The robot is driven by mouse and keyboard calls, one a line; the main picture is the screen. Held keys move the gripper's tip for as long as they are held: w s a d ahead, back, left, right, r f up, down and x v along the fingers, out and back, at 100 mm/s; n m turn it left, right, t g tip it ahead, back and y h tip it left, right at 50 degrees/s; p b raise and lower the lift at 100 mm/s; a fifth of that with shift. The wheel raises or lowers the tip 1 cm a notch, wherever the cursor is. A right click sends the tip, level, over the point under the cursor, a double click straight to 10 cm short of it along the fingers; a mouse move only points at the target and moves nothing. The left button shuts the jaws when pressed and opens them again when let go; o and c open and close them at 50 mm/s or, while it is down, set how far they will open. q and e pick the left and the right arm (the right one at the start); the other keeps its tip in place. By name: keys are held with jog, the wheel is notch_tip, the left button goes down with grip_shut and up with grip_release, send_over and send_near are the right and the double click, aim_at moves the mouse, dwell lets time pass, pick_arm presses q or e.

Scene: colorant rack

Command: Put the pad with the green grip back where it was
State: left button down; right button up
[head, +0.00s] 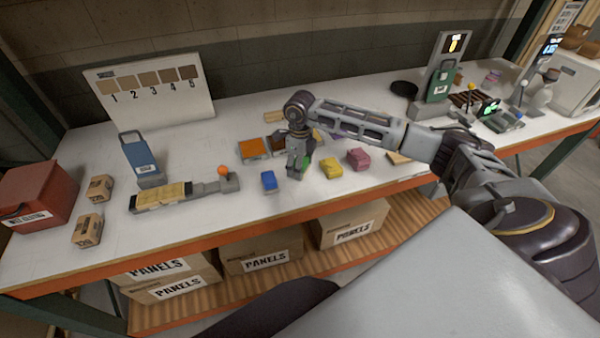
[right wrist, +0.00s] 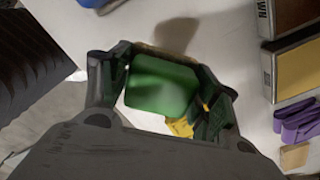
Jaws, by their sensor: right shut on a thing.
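My right gripper (head: 296,172) is shut on the pad with the green grip (head: 307,161), over the front middle of the white bench. In the right wrist view the green grip (right wrist: 162,88) lies between the fingers of the gripper (right wrist: 165,75). Its underside and the surface below it are hidden, so I cannot tell whether it touches the bench. A blue-grip pad (head: 268,181) stands to its left. A yellow-grip pad (head: 331,168) and a pink-grip pad (head: 358,159) stand to its right. My left gripper is not in view.
Behind the gripper are an orange tray (head: 253,148) and a brown tray (head: 279,144). A purple pad (right wrist: 298,122) lies near a yellow tray (right wrist: 296,74). A panel bar (head: 160,197) and a red box (head: 38,192) stand left.

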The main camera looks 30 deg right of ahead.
jog(key=shift+f+p, duration=0.35)
jog(key=shift+f, duration=1.55)
jog(key=shift+f, duration=0.15)
jog(key=o, duration=1)
jog(key=shift+c, duration=0.2)
jog(key=shift+r, duration=0.25)
jog(key=shift+r, duration=0.4)
notch_tip(320, 180, up, 11)
jog(key=shift+r+b, duration=0.1)
jog(key=shift+b, duration=1.05)
jog(key=shift+s, duration=0.1)
